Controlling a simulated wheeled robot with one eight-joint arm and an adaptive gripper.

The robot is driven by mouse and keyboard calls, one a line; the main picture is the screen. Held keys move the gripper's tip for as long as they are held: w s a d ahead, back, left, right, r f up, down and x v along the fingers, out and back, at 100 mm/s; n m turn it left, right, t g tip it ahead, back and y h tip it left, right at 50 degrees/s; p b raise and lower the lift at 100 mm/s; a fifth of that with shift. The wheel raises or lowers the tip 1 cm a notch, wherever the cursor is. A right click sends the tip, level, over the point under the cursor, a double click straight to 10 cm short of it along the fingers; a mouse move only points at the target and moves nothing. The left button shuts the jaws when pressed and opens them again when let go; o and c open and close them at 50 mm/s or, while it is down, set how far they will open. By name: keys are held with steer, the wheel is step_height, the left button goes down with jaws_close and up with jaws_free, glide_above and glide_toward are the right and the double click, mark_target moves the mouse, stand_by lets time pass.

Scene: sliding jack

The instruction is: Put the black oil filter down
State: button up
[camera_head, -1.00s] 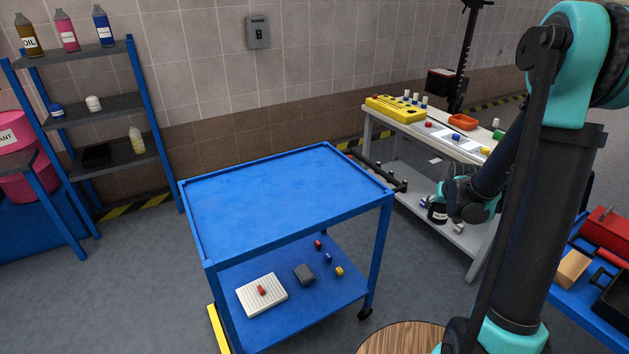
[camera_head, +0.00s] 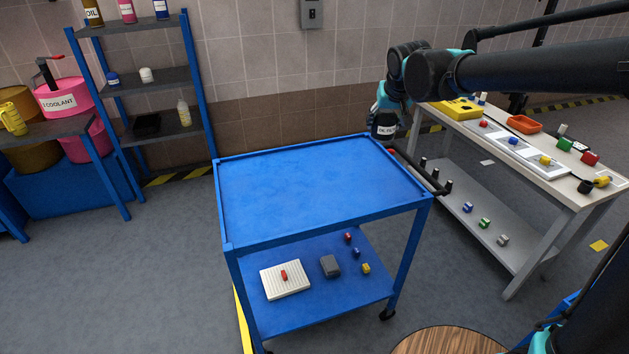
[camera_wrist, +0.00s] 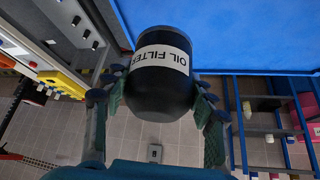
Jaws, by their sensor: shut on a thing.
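The black oil filter (camera_wrist: 160,92) has a white band reading "OIL FILTER". In the wrist view it hangs between the two fingers of my gripper (camera_wrist: 158,100), which is shut on it. In the head view the filter (camera_head: 383,128) is below my gripper (camera_head: 386,112), near the back right corner of the blue cart. The cart's bare blue top (camera_head: 310,185) is below and to the left of it. The wrist view also shows the blue top (camera_wrist: 240,35) beside the filter. The exact gap between filter and cart cannot be told.
The cart's top is empty; its lower shelf (camera_head: 330,310) holds a white block, a grey box and small coloured parts. A workbench (camera_head: 560,185) with an orange tray (camera_head: 525,124) stands to the right. A shelf rack (camera_head: 150,78) stands at the back left.

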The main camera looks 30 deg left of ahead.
steer(key=shift+s+a+r, duration=0.65)
steer(key=shift+s+a, duration=0.2)
steer(key=shift+a, duration=0.05)
step_height(320, 180, down, 20)
steer(key=shift+r, duration=0.15)
steer(key=o, duration=1.4)
steer(key=shift+o, duration=0.2)
